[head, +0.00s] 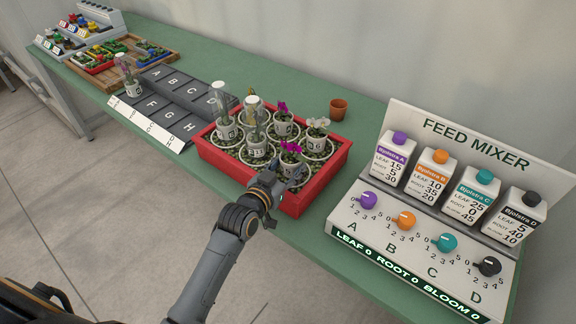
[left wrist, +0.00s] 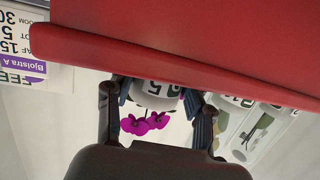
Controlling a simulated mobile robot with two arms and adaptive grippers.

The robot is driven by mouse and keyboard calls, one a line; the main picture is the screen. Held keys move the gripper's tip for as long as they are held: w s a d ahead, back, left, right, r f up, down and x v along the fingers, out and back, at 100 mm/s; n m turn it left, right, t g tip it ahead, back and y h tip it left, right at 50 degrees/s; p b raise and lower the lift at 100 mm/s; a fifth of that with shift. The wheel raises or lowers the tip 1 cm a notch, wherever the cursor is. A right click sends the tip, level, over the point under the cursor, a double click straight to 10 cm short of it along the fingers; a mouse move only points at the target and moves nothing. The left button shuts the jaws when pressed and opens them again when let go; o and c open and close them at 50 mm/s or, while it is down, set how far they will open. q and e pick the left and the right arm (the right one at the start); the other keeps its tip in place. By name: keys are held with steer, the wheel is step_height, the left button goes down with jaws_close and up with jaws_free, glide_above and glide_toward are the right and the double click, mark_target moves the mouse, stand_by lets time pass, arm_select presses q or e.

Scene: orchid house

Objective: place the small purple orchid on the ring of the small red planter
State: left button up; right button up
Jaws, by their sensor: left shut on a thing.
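The red planter (head: 325,177) is filled with pebbles and white rings, and several potted orchids stand in it. My left gripper (head: 289,178) is over its front right part, shut on a white pot with a purple orchid (head: 291,147). In the left wrist view, this labelled pot (left wrist: 153,94) sits between the fingers, its magenta flowers (left wrist: 146,122) showing beyond it. The planter's red wall (left wrist: 180,52) hides the pot's base there, so I cannot tell if it touches a ring. A second purple-flowered orchid (head: 282,107) stands at the planter's back. My right gripper is not in view.
A feed mixer (head: 410,240) stands right of the planter. A small brown pot (head: 338,109) is behind it. A dark lettered rack (head: 168,98) and a wooden tray (head: 150,67) lie left. The green bench (head: 225,50) is clear along the back.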

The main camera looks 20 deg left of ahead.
arm_select(q)
steer(key=o, duration=0.8)
steer(key=shift+f, duration=0.2)
steer(key=o, duration=0.5)
steer(key=shift+c, duration=0.2)
steer(key=shift+r, duration=0.1)
steer(key=shift+r, duration=0.25)
steer(key=b+v, duration=0.1)
steer(key=v, duration=1.1)
steer(key=shift+f, duration=0.2)
